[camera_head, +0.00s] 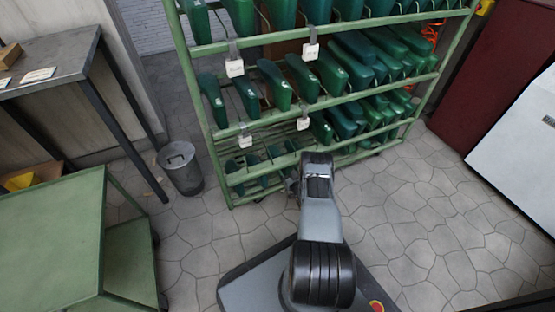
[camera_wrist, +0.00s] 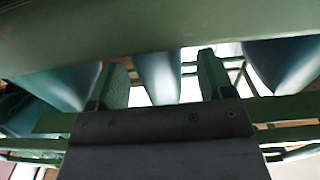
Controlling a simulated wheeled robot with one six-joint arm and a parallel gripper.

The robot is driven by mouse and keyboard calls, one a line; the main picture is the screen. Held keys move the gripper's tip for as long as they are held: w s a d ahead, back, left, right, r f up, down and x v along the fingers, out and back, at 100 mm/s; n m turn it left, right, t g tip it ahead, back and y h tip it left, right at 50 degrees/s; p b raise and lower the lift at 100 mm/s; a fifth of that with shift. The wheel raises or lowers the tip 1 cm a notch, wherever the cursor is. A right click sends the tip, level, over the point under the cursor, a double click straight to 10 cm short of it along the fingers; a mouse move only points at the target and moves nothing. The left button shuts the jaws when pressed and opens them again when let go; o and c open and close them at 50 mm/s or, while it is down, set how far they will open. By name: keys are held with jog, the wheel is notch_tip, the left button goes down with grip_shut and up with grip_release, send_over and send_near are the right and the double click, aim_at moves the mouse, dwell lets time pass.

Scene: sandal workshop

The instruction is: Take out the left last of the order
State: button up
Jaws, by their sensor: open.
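Green shoe lasts hang in rows on a green rack (camera_head: 222,133); one last (camera_head: 212,98) is at the left end of a middle row. Which last is the order's left one I cannot tell. My gripper (camera_wrist: 163,80) is open at the rack's lower part; in the head view my own wrist mostly hides it. In the wrist view a teal last (camera_wrist: 160,72) shows between the two spread fingers, with one last (camera_wrist: 65,85) to the left and another (camera_wrist: 283,62) to the right. Whether the fingers touch the middle last I cannot tell.
A green rail (camera_wrist: 150,30) crosses close above the fingers. White tags (camera_head: 235,68) hang from the rack rails. A grey bin (camera_head: 181,170) stands left of the rack, a green cart (camera_head: 50,235) at front left. Paved floor (camera_head: 430,220) is clear at right.

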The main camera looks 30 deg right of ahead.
jog(key=shift+w+a, duration=0.15)
jog(key=shift+w, duration=0.55)
jog(key=shift+s+d, duration=0.15)
jog(key=shift+d, duration=0.05)
jog(key=shift+c, duration=1)
jog(key=c, duration=0.7)
jog(key=shift+r, duration=0.1)
jog(key=shift+c, duration=0.5)
